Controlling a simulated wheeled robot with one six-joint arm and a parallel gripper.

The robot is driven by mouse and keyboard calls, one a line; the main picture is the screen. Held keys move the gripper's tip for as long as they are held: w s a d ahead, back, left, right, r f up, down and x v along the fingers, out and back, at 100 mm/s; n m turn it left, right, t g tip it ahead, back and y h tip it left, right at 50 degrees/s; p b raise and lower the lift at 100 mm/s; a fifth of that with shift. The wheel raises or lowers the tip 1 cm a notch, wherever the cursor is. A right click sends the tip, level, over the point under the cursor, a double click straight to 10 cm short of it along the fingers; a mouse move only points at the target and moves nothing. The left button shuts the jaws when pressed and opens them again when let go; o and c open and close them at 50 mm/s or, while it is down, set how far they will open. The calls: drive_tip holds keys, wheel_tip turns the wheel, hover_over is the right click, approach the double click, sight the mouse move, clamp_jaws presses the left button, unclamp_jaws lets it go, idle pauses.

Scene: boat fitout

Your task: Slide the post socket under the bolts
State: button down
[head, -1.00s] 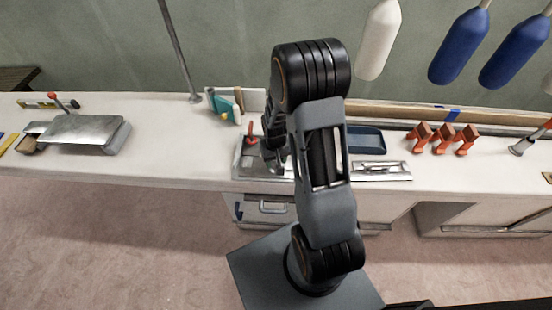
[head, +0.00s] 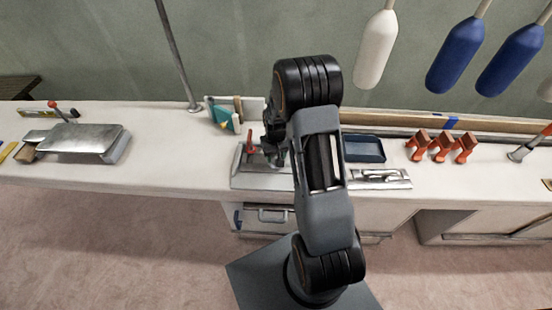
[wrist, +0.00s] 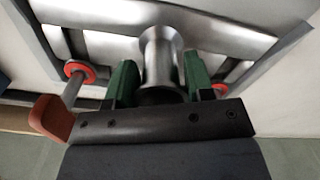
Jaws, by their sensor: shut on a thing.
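The post socket (wrist: 163,48) is a shiny metal tube with a flared foot, in the wrist view's upper middle. My gripper (wrist: 160,80) has its green fingers on either side of the tube and is shut on it. Two bolts with red collars, a left one (wrist: 79,69) and a right one (wrist: 221,89), stand either side of the gripper. Whether the socket's foot is under their heads I cannot tell. In the head view my gripper (head: 276,149) is low over a metal plate (head: 250,181) on the bench; my arm hides most of the socket.
An orange-red handle (wrist: 52,118) is close to my gripper at left in the wrist view. A blue tray (head: 363,148) and several orange clamps (head: 441,146) are to the right. A teal item (head: 222,113) stands behind.

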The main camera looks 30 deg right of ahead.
drive_tip(key=shift+w+d+b, duration=0.2)
drive_tip(key=shift+w+d, duration=0.3)
drive_tip(key=shift+w, duration=0.4)
drive_tip(key=shift+w+d+b, duration=0.15)
drive_tip(key=shift+w+d, duration=0.35)
drive_tip(key=shift+w, duration=0.4)
drive_tip(key=shift+w+d, duration=0.1)
drive_tip(key=shift+w, duration=0.05)
drive_tip(key=shift+c, duration=2.1)
unclamp_jaws()
wheel_tip(320, 180, up, 14)
